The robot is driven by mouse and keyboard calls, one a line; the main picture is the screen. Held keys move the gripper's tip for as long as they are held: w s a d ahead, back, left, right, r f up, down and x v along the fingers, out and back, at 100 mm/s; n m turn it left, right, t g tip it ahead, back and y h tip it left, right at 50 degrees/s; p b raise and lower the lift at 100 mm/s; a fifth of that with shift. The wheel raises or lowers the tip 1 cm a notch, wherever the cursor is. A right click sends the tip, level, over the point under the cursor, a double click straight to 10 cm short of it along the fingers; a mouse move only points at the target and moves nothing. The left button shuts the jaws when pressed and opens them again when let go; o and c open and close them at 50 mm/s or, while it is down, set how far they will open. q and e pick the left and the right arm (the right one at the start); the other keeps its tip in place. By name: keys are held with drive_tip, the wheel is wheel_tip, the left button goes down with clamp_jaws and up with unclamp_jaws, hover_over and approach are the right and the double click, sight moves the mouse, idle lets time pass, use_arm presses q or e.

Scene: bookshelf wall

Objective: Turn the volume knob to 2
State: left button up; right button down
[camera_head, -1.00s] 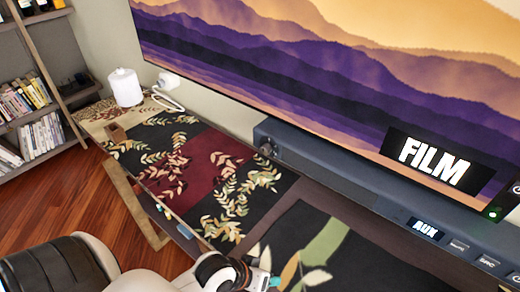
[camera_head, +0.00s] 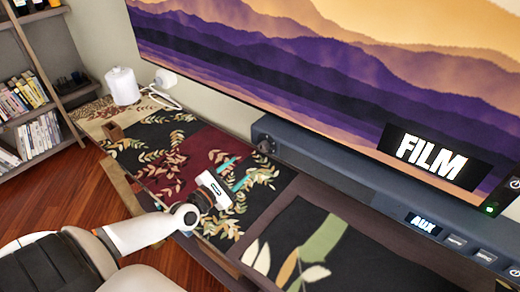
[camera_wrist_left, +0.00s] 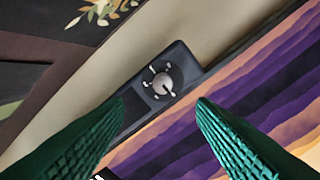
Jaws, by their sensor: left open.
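The volume knob (camera_head: 266,144) is on the left end of the long dark soundbar (camera_head: 335,178) below the screen. In the left wrist view the knob (camera_wrist_left: 163,82) is round and silver, with small pale marks around it. The setting it points to is too small to read. My left gripper (camera_head: 233,174) is open and empty above the patterned cabinet top, in front of and left of the knob, apart from it. In the left wrist view its green ribbed fingers stand wide apart, with the knob beyond and between them. My right gripper is not in view.
A large screen (camera_head: 300,70) with purple mountains stands behind the soundbar. A display reads FILM (camera_head: 436,158), and AUX (camera_head: 422,224) shows beside several buttons. A bookshelf (camera_head: 40,100) stands left.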

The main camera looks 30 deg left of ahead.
sight(261, 149)
use_arm(q)
drive_tip(key=w, duration=1.2)
drive_tip(key=shift+d+r, duration=0.1)
drive_tip(key=shift+d, duration=0.25)
drive_tip(key=c, duration=1)
